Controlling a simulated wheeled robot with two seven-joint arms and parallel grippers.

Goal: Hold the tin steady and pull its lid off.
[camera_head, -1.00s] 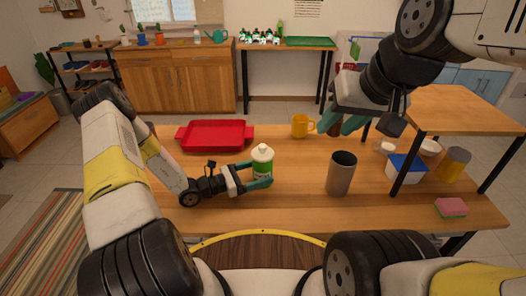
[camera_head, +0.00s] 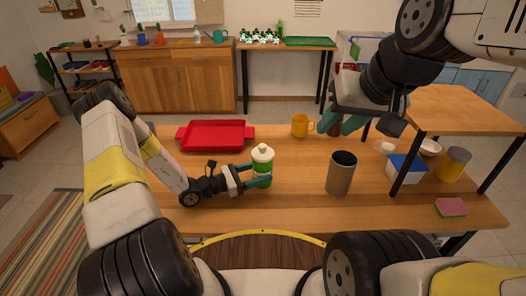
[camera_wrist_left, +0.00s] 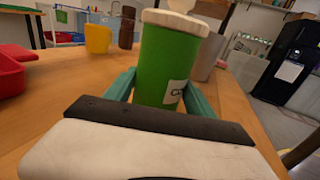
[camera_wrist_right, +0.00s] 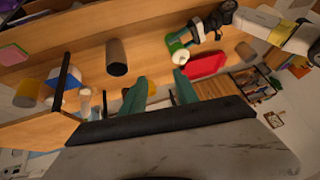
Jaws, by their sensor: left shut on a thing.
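The green tin (camera_head: 262,168) with a white lid (camera_head: 262,152) stands upright on the table. My left gripper (camera_head: 260,174) is shut on the tin's body from the left, below the lid. In the left wrist view the tin (camera_wrist_left: 160,65) stands between the two teal fingers, and its lid (camera_wrist_left: 175,22) sits on top. My right gripper (camera_head: 341,124) is above the table's back right, apart from the tin. In the right wrist view its fingers (camera_wrist_right: 159,92) are spread with nothing between them.
A grey-brown cylinder (camera_head: 341,173) stands right of the tin. A red tray (camera_head: 215,136) and a yellow mug (camera_head: 299,126) are behind. A raised wooden shelf (camera_head: 470,108) stands at the right, with a blue-and-white container (camera_head: 405,168) below it. A sponge (camera_head: 450,207) lies front right.

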